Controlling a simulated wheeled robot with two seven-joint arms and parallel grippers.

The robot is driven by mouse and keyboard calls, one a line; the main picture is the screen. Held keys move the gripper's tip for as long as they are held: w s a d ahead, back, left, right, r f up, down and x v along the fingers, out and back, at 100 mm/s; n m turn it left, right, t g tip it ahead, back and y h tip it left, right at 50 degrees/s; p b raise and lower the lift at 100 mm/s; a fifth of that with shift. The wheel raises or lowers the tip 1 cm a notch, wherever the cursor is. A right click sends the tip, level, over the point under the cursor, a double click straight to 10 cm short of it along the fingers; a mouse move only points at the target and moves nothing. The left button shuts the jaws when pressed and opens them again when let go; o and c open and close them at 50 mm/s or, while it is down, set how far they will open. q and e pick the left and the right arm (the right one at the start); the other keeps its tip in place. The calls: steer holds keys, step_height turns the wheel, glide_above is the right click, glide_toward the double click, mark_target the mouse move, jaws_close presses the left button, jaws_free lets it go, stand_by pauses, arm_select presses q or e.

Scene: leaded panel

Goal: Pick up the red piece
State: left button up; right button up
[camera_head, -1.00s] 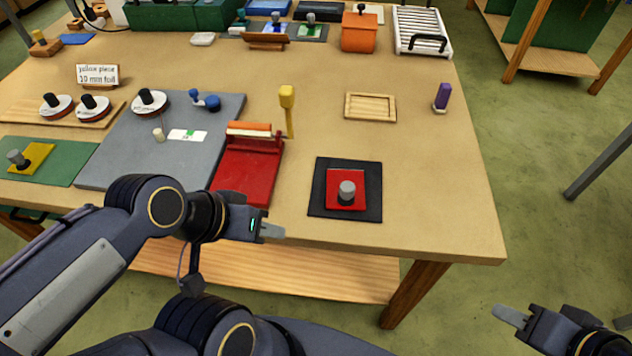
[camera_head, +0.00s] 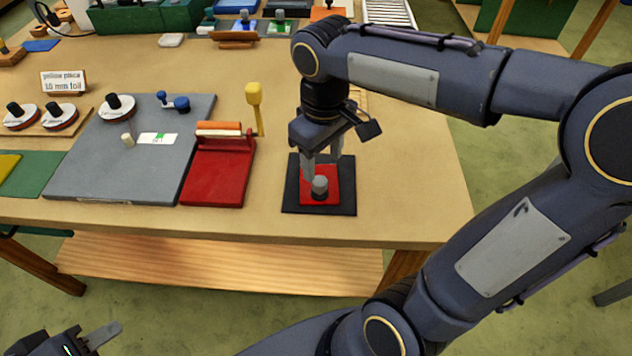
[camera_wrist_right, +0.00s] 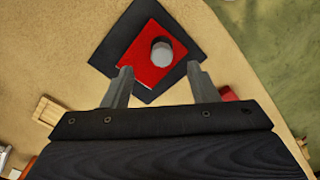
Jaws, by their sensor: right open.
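The red piece (camera_head: 308,193) is a flat red square with a grey round knob (camera_head: 320,186) on top. It lies on a black mat (camera_head: 290,206) near the table's front edge. In the right wrist view the red piece (camera_wrist_right: 137,60) and its knob (camera_wrist_right: 162,52) show just beyond the fingertips. My right gripper (camera_head: 322,172) is open and points down above the red piece, its fingers close to the knob with nothing between them; it also shows in the right wrist view (camera_wrist_right: 160,78). My left gripper (camera_head: 103,336) is low at the bottom left, away from the table; its jaw state is unclear.
Left of the mat stands a red device (camera_head: 217,175) with an upright yellow handle (camera_head: 254,95). A grey board (camera_head: 85,180) with a black-knobbed disc lies further left. My right arm hides part of the table behind the mat. Bare table lies right of the mat.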

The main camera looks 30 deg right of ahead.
mark_target(319, 180)
steer(key=f, duration=0.7)
steer(key=shift+w+a+f, duration=0.2)
steer(key=shift+f, duration=0.05)
steer(key=c, duration=1)
steer(key=shift+r, duration=0.15)
